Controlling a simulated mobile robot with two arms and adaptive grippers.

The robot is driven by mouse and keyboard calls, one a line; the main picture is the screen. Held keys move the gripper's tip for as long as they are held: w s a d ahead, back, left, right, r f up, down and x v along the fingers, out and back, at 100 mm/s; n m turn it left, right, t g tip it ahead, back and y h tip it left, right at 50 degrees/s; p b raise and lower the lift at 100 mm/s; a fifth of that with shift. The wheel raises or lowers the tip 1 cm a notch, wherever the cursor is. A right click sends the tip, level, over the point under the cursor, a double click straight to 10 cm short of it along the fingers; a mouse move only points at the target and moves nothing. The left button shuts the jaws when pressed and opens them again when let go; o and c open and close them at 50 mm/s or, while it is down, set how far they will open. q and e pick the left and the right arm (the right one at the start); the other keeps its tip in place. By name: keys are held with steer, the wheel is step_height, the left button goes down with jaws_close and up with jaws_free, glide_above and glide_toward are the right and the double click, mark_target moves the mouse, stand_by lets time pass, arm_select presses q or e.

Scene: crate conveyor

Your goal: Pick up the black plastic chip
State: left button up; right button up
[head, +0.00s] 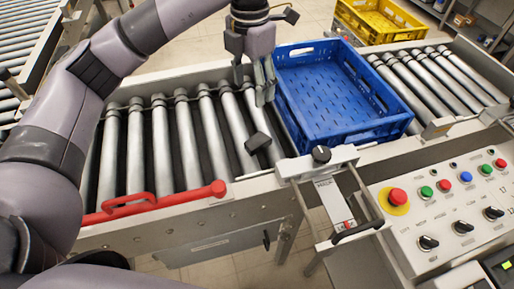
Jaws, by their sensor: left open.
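The black plastic chip (258,142) is a small dark block lying on the conveyor rollers, near the front rail and left of the blue crate. My left gripper (257,96) points down above the rollers, behind the chip and apart from it. Its fingers are open with nothing seen between them. My right gripper is not in view.
A blue crate (322,138) stands on the rollers just right of my left gripper. A red handle (150,205) runs along the front rail. A control panel (450,215) is at the right. A yellow crate (378,22) is behind. The rollers (160,140) to the left are bare.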

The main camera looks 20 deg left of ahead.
arm_select(q)
steer(key=f, duration=0.1)
steer(key=p, duration=0.3)
glide_above(257, 140)
steer(key=a, duration=0.1)
steer(key=f, duration=1)
steer(key=shift+s+f, duration=0.2)
steer(key=shift+f, duration=0.15)
steer(key=f+p, duration=0.1)
steer(key=f, duration=0.1)
steer(key=d+f+p, duration=0.1)
steer(key=f, duration=0.2)
steer(key=shift+w+f, duration=0.1)
steer(key=shift+w, duration=0.05)
steer(key=shift+f, duration=0.3)
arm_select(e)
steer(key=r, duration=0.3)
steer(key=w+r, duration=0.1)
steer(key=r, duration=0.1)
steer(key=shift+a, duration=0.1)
arm_select(q)
steer(key=shift+c, duration=0.4)
steer(key=c, duration=1)
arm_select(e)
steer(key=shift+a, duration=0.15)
